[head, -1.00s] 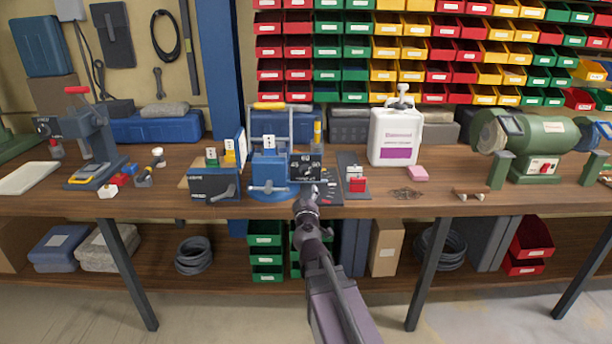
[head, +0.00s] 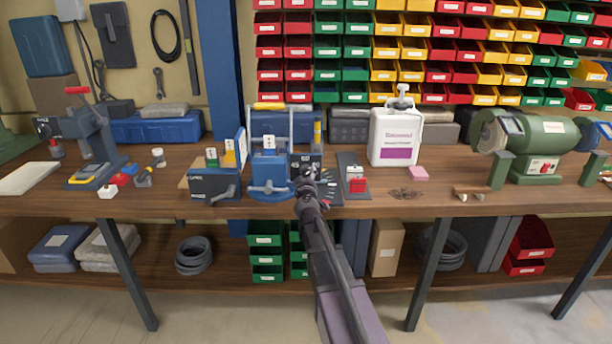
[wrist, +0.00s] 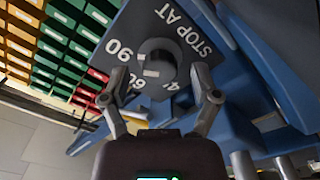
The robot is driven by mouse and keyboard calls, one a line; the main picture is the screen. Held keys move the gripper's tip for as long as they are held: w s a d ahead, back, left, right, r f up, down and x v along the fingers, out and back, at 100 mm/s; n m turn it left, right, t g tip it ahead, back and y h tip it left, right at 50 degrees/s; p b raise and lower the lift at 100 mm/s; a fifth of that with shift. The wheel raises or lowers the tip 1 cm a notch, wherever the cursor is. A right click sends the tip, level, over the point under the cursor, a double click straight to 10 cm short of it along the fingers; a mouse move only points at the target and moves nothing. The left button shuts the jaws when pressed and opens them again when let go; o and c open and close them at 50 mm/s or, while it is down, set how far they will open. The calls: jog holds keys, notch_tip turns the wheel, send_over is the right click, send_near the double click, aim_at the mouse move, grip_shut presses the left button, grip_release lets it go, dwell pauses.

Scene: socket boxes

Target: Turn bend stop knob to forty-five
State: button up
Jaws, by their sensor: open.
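The bend stop knob (wrist: 158,60) is a dark round knob on a black dial plate (wrist: 185,32) in the wrist view. The plate reads STOP AT, with 90, 60 and a partly hidden 45 around the knob. Pale marks show on the knob's lower left side. In the head view the dial plate (head: 299,160) is on the right of the blue bender (head: 268,172). My gripper (wrist: 160,82) is open, with one finger on each side of the knob; I cannot tell whether they touch it. In the head view my gripper (head: 308,178) hides the knob.
A dark socket box (head: 213,187) with a lever stands left of the bender. A plate with a red switch (head: 357,184) and a white canister (head: 396,137) stand to the right. Blue bender parts (wrist: 240,75) lie close to the right finger in the wrist view.

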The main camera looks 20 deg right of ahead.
jog(key=shift+w+d, duration=0.15)
jog(key=shift+w, duration=0.4)
grip_shut()
